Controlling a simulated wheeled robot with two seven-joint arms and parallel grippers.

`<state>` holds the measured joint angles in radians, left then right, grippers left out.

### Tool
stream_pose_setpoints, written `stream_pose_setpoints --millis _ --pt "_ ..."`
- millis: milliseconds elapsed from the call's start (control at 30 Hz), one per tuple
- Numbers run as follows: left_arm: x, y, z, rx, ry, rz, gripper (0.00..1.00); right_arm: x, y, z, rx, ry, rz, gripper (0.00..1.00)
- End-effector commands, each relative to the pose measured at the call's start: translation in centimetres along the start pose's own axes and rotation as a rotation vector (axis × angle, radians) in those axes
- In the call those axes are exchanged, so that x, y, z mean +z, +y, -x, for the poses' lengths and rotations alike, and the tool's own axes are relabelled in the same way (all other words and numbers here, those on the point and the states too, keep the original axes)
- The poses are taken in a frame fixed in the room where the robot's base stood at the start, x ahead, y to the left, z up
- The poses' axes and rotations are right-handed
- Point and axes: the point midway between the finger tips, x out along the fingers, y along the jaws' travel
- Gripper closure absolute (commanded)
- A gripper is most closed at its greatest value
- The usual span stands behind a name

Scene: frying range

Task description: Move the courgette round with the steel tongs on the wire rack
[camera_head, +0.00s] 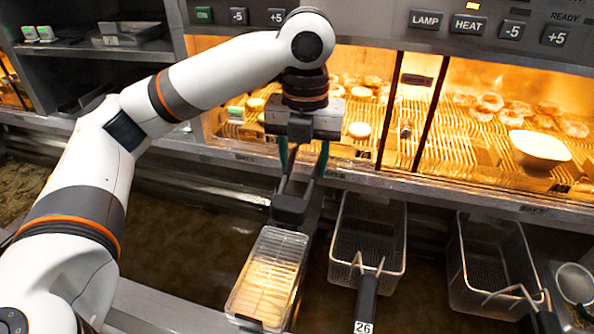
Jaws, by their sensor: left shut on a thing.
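My left gripper (303,150) hangs in front of the warming cabinet, pointing down. It is shut on what appear to be the steel tongs, seen only in part as dark narrow arms below and between the fingers. Several pale rounds lie on the cabinet's lit wire shelf, one (359,130) right of the gripper; I cannot tell which is the courgette round. My right gripper is out of view.
Two fryer baskets (334,262) (454,270) stand right of the tray, handles toward me. A white bowl (540,149) and browned pieces (489,101) are in the cabinet at right. A metal ledge (430,185) runs along its front. Dark oil vats lie below.

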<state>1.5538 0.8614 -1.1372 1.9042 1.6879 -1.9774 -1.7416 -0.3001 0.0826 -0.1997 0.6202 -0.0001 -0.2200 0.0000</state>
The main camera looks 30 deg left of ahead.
Motion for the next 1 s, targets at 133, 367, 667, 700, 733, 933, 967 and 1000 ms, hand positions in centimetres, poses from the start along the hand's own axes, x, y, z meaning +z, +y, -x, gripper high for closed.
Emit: stream_pose_setpoints --millis 133,367,667,700,733,933,967,1000 --pt "-2.0 0.2 -0.1 0.001 0.000 0.003 0.83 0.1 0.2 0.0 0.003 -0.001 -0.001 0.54" --pt "-4.9 0.4 -0.6 0.001 0.000 0.004 0.83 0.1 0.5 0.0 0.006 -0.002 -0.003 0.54" --pt "-8.7 0.8 -1.2 0.000 0.001 0.004 0.83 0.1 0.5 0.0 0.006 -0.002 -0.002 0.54" --pt "-9.2 0.8 -1.3 0.000 0.001 0.003 0.83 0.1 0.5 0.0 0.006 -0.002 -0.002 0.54" --pt "-9.5 0.8 -1.4 0.000 0.001 0.003 0.83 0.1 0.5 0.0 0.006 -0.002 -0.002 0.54" --pt "-11.6 1.0 -1.7 0.000 0.002 0.003 0.83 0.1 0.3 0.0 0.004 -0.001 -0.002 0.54" --pt "-11.5 1.0 -2.2 -0.001 -0.001 0.001 0.83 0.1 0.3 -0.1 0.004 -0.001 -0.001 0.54" --pt "-11.4 1.0 -2.7 -0.001 -0.002 0.000 0.83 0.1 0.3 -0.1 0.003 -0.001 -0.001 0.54"
